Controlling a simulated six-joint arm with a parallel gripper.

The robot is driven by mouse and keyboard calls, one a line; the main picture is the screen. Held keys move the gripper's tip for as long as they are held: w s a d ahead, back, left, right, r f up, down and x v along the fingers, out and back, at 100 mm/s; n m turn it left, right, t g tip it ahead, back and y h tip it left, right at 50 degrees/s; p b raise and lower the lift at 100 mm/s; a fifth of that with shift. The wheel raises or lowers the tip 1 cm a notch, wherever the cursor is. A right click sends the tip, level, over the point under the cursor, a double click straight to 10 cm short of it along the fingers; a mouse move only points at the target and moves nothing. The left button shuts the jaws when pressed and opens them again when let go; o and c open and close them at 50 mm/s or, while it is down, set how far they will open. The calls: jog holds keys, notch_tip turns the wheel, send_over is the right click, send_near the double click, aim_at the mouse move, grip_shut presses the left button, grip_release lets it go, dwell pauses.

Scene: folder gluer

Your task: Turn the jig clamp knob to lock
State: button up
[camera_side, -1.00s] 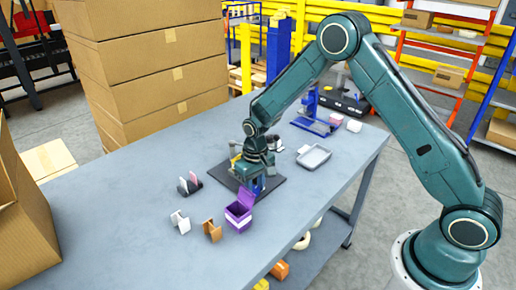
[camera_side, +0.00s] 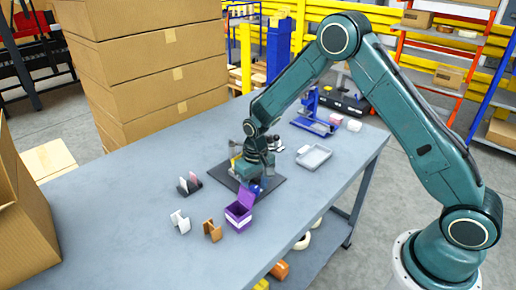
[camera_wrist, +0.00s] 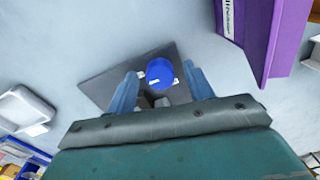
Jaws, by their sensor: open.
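The jig clamp knob (camera_wrist: 159,73) is a round blue knob with a white mark on its top, shown in the wrist view. White marks also show on either side of it. It sits over a dark base plate (camera_wrist: 97,88), which lies on the table in the side view (camera_side: 274,192). My gripper (camera_wrist: 160,80) is open, with one blue finger on each side of the knob and a visible gap to it. In the side view my gripper (camera_side: 256,184) is low over the plate and hides most of the jig.
An open purple box (camera_side: 240,213) stands just in front of the plate. A grey tray (camera_side: 314,157) lies to the right. A white piece (camera_side: 180,222) and a brown piece (camera_side: 212,231) stand at the front left.

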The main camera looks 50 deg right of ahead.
aim_at(256, 188)
jog(key=shift+r, duration=0.1)
notch_tip(256, 188, up, 14)
jog(key=shift+d+f, duration=0.2)
dwell(0.5)
jog(key=shift+s, duration=0.1)
